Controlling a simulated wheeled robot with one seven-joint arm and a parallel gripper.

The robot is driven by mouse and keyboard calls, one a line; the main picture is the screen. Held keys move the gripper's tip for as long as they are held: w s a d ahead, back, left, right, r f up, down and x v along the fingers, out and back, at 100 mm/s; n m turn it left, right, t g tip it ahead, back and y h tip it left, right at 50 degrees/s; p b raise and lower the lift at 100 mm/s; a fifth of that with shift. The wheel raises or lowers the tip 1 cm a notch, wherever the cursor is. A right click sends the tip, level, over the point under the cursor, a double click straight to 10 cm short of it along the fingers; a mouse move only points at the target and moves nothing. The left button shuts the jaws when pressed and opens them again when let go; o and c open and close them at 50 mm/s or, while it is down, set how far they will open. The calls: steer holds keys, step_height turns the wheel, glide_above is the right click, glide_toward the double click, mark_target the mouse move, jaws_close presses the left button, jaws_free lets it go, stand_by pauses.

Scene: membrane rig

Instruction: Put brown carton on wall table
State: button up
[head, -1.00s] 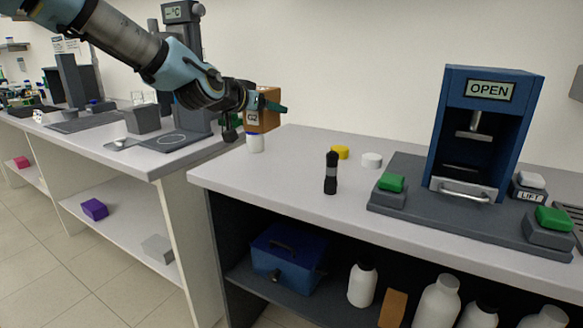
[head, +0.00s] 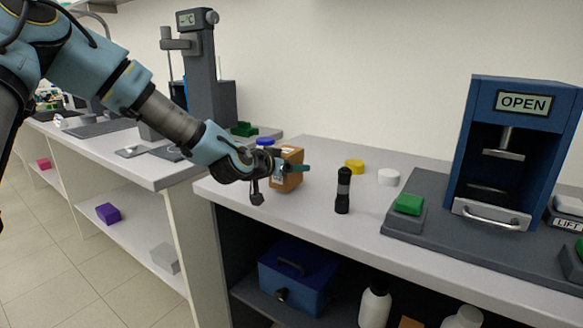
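The brown carton (head: 290,180) is a small box with a white label at the left end of the grey-topped table (head: 330,156) along the wall. The far finger is hidden behind the carton. The gripper appears shut on the carton.
A black flashlight-like cylinder (head: 343,190), a yellow cap (head: 354,166) and a white cap (head: 388,177) stand right of the carton. A blue-lidded bottle (head: 265,143) is behind my gripper. A blue press (head: 516,150) marked OPEN stands at right. A gap separates the left bench (head: 150,170).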

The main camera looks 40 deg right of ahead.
steer(key=shift+f, duration=0.4)
steer(key=shift+f, duration=0.1)
steer(key=o, duration=1.4)
steer(key=shift+a, duration=0.15)
steer(key=b+v, duration=0.1)
steer(key=v, duration=1.1)
